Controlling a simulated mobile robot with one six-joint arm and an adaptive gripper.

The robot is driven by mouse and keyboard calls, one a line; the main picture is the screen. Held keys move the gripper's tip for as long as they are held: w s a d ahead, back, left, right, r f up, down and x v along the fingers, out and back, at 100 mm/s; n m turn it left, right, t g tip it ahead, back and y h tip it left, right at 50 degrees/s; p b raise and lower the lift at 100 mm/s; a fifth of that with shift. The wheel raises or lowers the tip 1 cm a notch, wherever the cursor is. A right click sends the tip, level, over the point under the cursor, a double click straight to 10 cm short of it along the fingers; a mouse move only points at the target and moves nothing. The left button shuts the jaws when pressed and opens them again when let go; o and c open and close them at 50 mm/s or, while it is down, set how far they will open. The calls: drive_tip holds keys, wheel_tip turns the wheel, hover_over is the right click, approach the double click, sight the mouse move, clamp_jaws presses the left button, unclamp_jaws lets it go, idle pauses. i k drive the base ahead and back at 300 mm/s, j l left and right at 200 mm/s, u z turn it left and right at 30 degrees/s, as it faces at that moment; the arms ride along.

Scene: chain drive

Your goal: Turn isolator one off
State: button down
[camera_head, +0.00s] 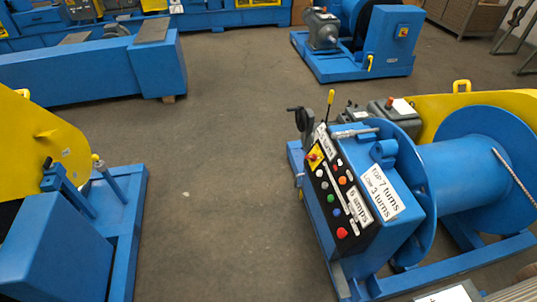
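A rotary isolator with a red knob on a yellow plate (315,156) sits at the upper left of the black control panel (336,190) on the near right blue winch. A second, small red-and-yellow isolator (403,31) is on the blue cabinet of the far machine. I cannot read a number on either one, so I cannot tell which is isolator one. The knob positions are too small to tell. My gripper is not in view.
The blue winch (465,165) with its large drum fills the right. A blue machine with a yellow guard (38,145) stands at left, and a long blue beam (90,72) lies behind it. Grey floor (225,150) is clear between them.

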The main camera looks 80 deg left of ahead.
sight(313, 157)
drive_tip(key=u, duration=2.2)
drive_tip(key=i+u, duration=0.1)
drive_tip(key=i+j, duration=0.2)
drive_tip(key=i, duration=0.3)
drive_tip(key=i+j, duration=0.15)
drive_tip(key=i, duration=0.35)
drive_tip(key=i+j, duration=0.2)
drive_tip(key=i, duration=0.25)
drive_tip(key=i+j, duration=0.15)
drive_tip(key=i, duration=0.35)
